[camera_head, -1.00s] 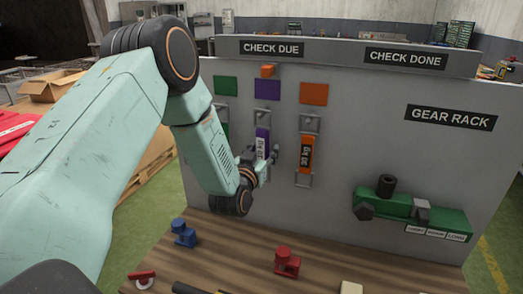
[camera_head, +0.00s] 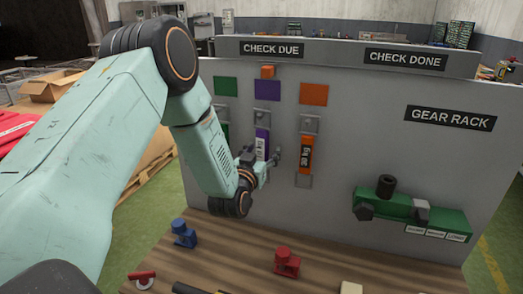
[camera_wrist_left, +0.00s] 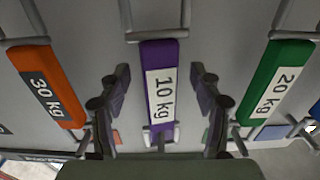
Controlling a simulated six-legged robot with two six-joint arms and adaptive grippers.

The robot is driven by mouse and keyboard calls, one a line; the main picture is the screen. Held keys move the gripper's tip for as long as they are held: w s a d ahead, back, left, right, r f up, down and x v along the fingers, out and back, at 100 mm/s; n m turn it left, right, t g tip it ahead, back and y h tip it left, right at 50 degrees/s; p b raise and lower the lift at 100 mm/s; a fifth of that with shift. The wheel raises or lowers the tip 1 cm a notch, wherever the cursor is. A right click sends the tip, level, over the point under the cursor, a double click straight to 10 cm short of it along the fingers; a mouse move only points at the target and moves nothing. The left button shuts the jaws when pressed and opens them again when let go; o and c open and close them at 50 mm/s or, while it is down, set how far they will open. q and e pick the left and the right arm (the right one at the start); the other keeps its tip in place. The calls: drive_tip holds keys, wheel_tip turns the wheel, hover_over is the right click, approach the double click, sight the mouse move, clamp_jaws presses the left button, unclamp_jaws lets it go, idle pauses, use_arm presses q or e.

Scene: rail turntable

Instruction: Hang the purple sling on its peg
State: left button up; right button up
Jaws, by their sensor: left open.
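The purple sling (camera_head: 262,143), labelled 10 kg, hangs on the rack panel under the purple square (camera_head: 267,90), with a metal fitting at its top. In the left wrist view the purple sling (camera_wrist_left: 162,90) lies between the two spread fingers of my left gripper (camera_wrist_left: 162,105), with a gap on each side. My left gripper (camera_head: 262,168) is open, close in front of the panel at the sling's lower part. It partly hides the sling's lower end in the head view. My right gripper is not in view.
The orange 30 kg sling (camera_head: 305,155) hangs to the right, and the green 20 kg sling (camera_wrist_left: 275,80) on the other side. A green vise-like tool (camera_head: 430,215) is mounted on the panel. Red (camera_head: 287,262) and blue (camera_head: 184,233) pieces stand on the wooden bench (camera_head: 235,250).

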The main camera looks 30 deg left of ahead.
sight(261, 154)
use_arm(q)
drive_tip(key=shift+p+v, duration=0.7)
drive_tip(key=shift+v, duration=1.65)
drive_tip(key=shift+p+v, duration=0.6)
drive_tip(key=shift+v, duration=1.85)
drive_tip(key=shift+a, duration=0.1)
drive_tip(key=shift+s, duration=0.1)
